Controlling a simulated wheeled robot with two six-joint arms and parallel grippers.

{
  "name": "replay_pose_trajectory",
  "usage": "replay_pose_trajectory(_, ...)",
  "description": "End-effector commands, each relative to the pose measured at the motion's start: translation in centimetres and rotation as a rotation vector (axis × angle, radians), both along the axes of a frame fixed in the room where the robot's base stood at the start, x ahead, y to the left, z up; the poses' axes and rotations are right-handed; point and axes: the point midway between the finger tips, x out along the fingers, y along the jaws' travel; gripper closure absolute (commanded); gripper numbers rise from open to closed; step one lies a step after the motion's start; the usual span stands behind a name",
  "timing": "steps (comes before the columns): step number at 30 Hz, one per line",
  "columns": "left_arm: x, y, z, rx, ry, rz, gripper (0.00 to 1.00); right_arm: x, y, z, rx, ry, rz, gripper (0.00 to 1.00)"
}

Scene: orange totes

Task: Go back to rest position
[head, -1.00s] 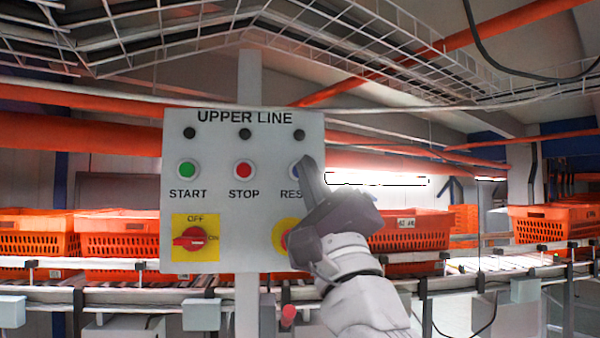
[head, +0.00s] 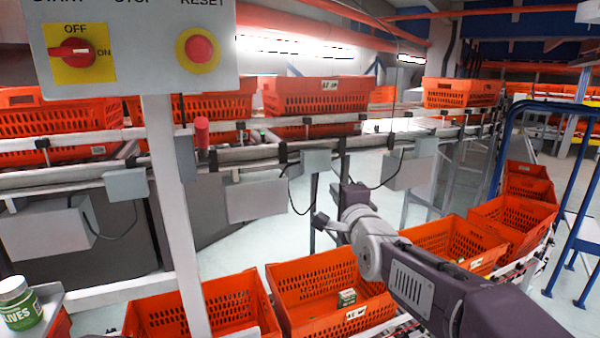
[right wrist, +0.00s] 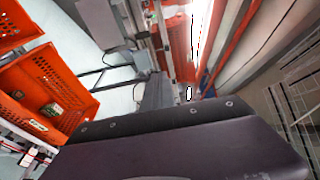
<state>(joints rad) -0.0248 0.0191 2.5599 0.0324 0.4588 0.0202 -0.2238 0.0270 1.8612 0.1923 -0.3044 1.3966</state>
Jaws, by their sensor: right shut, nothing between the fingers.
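My right gripper (head: 350,195) is in the middle of the head view, shut and empty, seen from behind at the end of my right arm. It is in open air, apart from the control panel (head: 140,80) at the upper left. The right wrist view shows my dark gripper body across the bottom and my narrow gripper (right wrist: 157,95) pointing away. My left gripper is not in view.
The panel has a red rotary switch (head: 72,52) and a red button (head: 199,49); its top is cut off. Orange totes (head: 205,305) line the lower conveyor under my right arm. More totes (head: 315,97) stand on the upper line. A green-labelled jar (head: 18,305) stands at lower left.

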Motion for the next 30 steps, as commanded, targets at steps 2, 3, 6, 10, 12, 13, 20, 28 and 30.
replay_pose_trajectory(2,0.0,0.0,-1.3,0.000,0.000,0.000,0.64,-0.6,-2.6,-7.7,-0.142,0.146,-0.025,1.00)
replay_pose_trajectory(3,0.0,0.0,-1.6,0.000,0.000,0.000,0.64,-1.3,-3.7,-11.2,-0.216,0.222,-0.025,1.00)
replay_pose_trajectory(6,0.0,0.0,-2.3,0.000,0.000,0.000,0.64,-4.3,-6.3,-19.7,-0.405,0.421,0.007,1.00)
replay_pose_trajectory(10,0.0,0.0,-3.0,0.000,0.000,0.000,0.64,-10.7,-8.7,-29.8,-0.651,0.684,0.138,1.00)
replay_pose_trajectory(12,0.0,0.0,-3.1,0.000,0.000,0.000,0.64,-15.2,-9.3,-34.3,-0.785,0.818,0.266,1.00)
replay_pose_trajectory(13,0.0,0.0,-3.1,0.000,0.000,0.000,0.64,-17.3,-9.4,-35.8,-0.841,0.869,0.332,1.00)
replay_pose_trajectory(20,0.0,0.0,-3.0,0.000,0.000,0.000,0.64,-29.3,-9.6,-41.4,-1.197,1.040,0.900,1.00)
replay_pose_trajectory(28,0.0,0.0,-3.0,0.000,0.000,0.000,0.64,-29.8,-9.6,-41.5,-1.287,0.993,1.021,1.00)
replay_pose_trajectory(30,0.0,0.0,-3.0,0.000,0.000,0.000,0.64,-29.8,-9.6,-41.5,-1.287,0.993,1.020,1.00)
